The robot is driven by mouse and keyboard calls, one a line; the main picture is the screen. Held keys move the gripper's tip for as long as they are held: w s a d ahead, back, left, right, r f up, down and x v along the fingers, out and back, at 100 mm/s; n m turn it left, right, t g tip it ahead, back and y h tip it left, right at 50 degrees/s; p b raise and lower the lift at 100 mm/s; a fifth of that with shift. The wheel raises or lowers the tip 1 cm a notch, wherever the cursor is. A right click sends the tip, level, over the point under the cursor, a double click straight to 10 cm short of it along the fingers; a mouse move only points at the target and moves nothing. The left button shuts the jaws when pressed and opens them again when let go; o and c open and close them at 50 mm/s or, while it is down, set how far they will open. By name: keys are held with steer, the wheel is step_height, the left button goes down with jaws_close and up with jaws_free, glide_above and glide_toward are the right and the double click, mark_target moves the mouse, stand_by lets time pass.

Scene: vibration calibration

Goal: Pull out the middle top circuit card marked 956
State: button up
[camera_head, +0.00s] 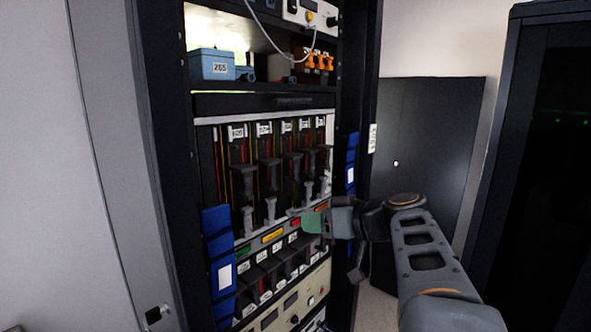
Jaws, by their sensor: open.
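A row of several upright circuit cards stands in the upper card cage of the rack, each with a white label at the top and grey handles. The middle top card (291,165) is seated in this row, level with its neighbours. Its label is too small to read, so I cannot confirm 956. My gripper (322,224) is open and empty, to the right of and below that card, in front of the strip of coloured tags. It is apart from the card's handles. Part of the lower row is hidden behind my gripper.
A lower row of labelled cards (273,265) sits beneath. Blue panels (219,250) flank the cage. A blue box (212,65) marked 265 and orange connectors (318,61) are on the shelf above, with a hanging white cable. A dark cabinet (533,150) stands at right.

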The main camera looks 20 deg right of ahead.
mark_target(299, 169)
steer(key=d+r+n+t, duration=0.2)
steer(key=d+r+t, duration=0.2)
steer(key=d+r, duration=0.3)
steer(key=p+x, duration=0.1)
steer(key=x, duration=0.2)
steer(key=a+r+p+x, duration=0.1)
steer(key=p+x, duration=0.1)
steer(key=x, duration=0.2)
steer(key=p+x, duration=0.1)
steer(key=x, duration=0.3)
steer(key=shift+s+a+r, duration=0.1)
steer(key=shift+a+r, duration=0.15)
steer(key=shift+a, duration=0.05)
steer(key=shift+p+x, duration=0.4)
steer(key=shift+x, duration=0.55)
steer(key=shift+f, duration=0.1)
jaws_close()
